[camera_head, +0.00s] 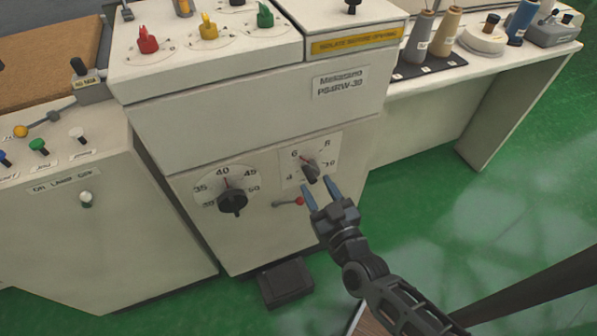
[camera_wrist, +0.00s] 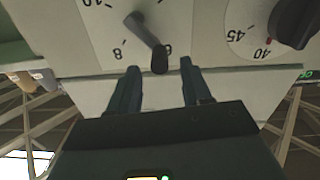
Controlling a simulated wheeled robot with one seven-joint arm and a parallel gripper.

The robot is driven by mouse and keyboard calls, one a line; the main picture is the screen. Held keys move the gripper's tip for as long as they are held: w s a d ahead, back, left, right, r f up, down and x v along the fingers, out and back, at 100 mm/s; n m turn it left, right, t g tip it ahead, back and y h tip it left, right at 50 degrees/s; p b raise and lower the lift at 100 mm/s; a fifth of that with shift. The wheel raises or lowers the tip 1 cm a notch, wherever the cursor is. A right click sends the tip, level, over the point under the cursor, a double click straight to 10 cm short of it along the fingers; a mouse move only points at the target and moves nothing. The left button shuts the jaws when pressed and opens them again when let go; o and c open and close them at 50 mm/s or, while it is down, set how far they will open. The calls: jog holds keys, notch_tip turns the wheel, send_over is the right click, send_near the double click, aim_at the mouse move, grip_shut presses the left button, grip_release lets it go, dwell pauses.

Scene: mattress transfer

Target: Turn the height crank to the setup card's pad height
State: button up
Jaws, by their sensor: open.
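The height crank (camera_head: 311,172) sits on a white dial plate marked 4, 6, 8 and 10 on the machine front. A small red mark shows near the 6 in the head view. In the wrist view the crank (camera_wrist: 148,32) is a grey arm ending in a dark knob, which partly covers a number. My gripper (camera_head: 319,186) is open and empty, fingers pointing at the crank. In the wrist view the knob appears just beyond the gap between my fingertips (camera_wrist: 160,67); I cannot tell the depth gap. I cannot make out a setup card.
A black knob (camera_head: 232,201) with a 35–50 scale is left of the crank. A black pedal (camera_head: 286,283) lies on the floor. Thread spools (camera_head: 446,32) stand on the right table.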

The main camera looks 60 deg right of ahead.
aim_at(306, 167)
jog(key=p+x, duration=0.1)
jog(key=x, duration=0.6)
jog(key=shift+w+d, duration=0.15)
jog(key=shift+w, duration=0.15)
jog(key=c, duration=0.9)
